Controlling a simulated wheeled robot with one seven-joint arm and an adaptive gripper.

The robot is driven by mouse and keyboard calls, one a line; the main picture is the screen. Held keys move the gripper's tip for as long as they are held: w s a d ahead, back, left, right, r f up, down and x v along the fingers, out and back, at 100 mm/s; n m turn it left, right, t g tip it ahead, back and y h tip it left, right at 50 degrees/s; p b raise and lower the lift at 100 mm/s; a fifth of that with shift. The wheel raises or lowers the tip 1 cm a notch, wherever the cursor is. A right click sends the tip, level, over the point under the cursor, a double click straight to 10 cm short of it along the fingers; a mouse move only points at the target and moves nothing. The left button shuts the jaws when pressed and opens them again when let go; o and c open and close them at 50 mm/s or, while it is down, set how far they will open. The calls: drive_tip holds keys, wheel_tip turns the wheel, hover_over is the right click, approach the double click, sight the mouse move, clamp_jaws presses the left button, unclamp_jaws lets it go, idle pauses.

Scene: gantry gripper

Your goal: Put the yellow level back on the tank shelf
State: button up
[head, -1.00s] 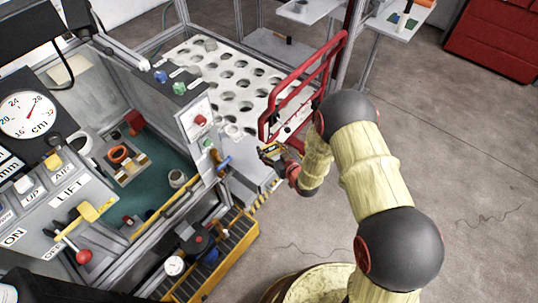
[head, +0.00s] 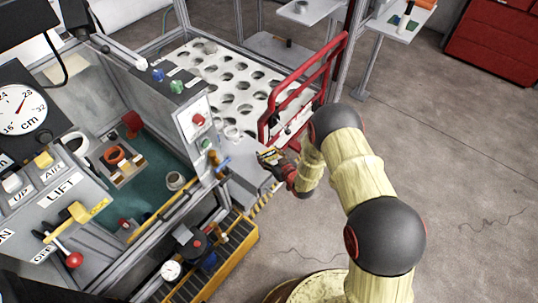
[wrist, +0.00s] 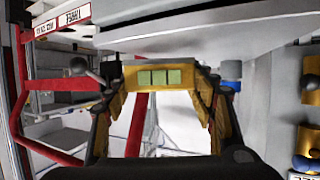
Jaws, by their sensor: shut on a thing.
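My gripper (head: 271,158) is shut on the yellow level and holds it beside the tank's right side, near the red guard frame. In the wrist view the level (wrist: 158,76) spans between my two fingers, showing pale green windows. It looks small and partly hidden in the head view. A grey ledge (head: 247,172) at the tank's front right corner lies just below and left of my gripper and may be the tank shelf. I cannot tell whether the level touches it. In the wrist view a grey surface (wrist: 200,42) lies just beyond the level.
The red guard frame (head: 312,85) stands close behind my gripper. A control box with knobs (head: 197,121) stands to its left. A yellow-edged tray (head: 222,262) with tools is below left. The floor (head: 440,160) to the right is clear.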

drive_tip(key=shift+f+b, duration=0.35)
drive_tip(key=shift+f, duration=0.1)
drive_tip(key=shift+f, duration=0.15)
drive_tip(key=o, duration=1.4)
